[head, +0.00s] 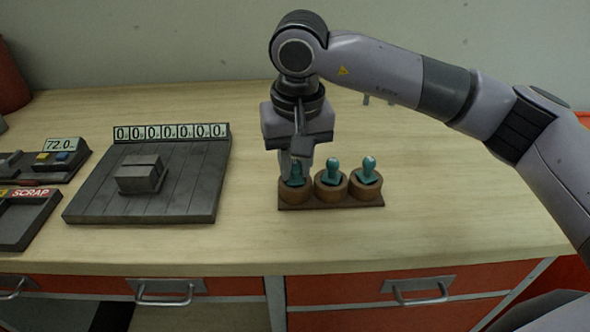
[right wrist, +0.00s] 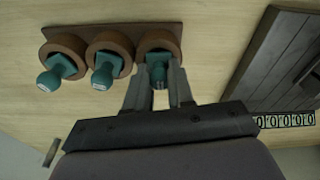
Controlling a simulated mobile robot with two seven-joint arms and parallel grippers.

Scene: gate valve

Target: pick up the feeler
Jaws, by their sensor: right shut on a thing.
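Several teal knob-topped pieces stand in a wooden rack (head: 330,203) with round brown cups; which one is the feeler I cannot tell by name. My right gripper (head: 297,172) points down over the leftmost cup and is shut on the leftmost teal piece (head: 296,181), which still sits in its cup. The right wrist view shows the fingers (right wrist: 159,92) on either side of this teal piece (right wrist: 157,72). The middle teal piece (head: 332,172) and the right teal piece (head: 368,170) stand free in their cups. My left gripper is not in view.
A dark slatted plate (head: 190,185) with a grey block (head: 140,175) and a digit display (head: 172,133) lies left of the rack. A scrap tray (head: 27,218) and a 72.0 readout box (head: 62,157) stand further left. The bench right of the rack is clear.

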